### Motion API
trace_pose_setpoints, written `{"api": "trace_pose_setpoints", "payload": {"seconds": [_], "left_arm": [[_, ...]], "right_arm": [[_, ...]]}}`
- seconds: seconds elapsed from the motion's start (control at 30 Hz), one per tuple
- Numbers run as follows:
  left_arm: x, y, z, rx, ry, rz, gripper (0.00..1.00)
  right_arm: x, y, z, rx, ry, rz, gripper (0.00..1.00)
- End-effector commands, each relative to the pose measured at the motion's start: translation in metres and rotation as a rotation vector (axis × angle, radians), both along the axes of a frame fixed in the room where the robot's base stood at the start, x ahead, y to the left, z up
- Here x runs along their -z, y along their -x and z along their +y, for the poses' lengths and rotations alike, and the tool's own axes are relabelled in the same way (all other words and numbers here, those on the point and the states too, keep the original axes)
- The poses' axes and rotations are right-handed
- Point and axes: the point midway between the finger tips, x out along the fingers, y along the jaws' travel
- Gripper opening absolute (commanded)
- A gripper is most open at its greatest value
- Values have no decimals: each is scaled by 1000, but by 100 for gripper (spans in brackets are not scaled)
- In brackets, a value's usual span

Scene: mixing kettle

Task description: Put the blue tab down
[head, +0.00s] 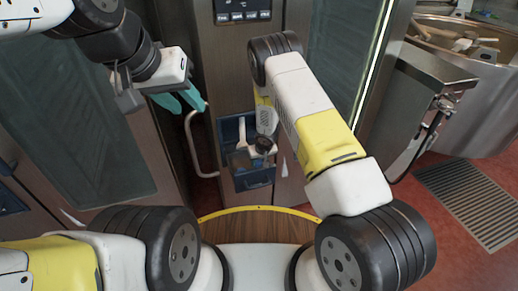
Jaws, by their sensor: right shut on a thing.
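The blue tab (254,179) is on the front of the grey cabinet column in the middle of the head view. Its blue surface shows around and below my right wrist. My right gripper (256,153) is at this blue part, its arm reaching over from the right and down. It is shut on the tab, though its fingertips are small and partly hidden. My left gripper (182,98) has teal fingers that stand apart with nothing between them. It is up and to the left of the tab, in front of the dark cabinet door.
A curved metal handle (192,143) stands left of the tab. A control panel (243,11) is above. A steel kettle (470,85) and a floor grate (470,203) are at the right. Red floor is free at the lower right.

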Motion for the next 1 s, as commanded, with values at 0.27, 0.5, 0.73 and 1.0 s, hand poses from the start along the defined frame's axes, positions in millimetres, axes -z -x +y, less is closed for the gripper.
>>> {"api": "trace_pose_setpoints", "payload": {"seconds": [0.27, 0.5, 0.73, 1.0], "left_arm": [[0, 0, 0, 0, 0, 0, 36], [0, 0, 0, 0, 0, 0, 36], [0, 0, 0, 0, 0, 0, 36], [0, 0, 0, 0, 0, 0, 36]], "right_arm": [[35, 1, 0, -2, 3, 1, 0], [35, 1, 0, -1, 1, 1, 0], [38, 0, 0, -1, 1, 1, 45], [36, 0, 0, -1, 1, 1, 45]]}}
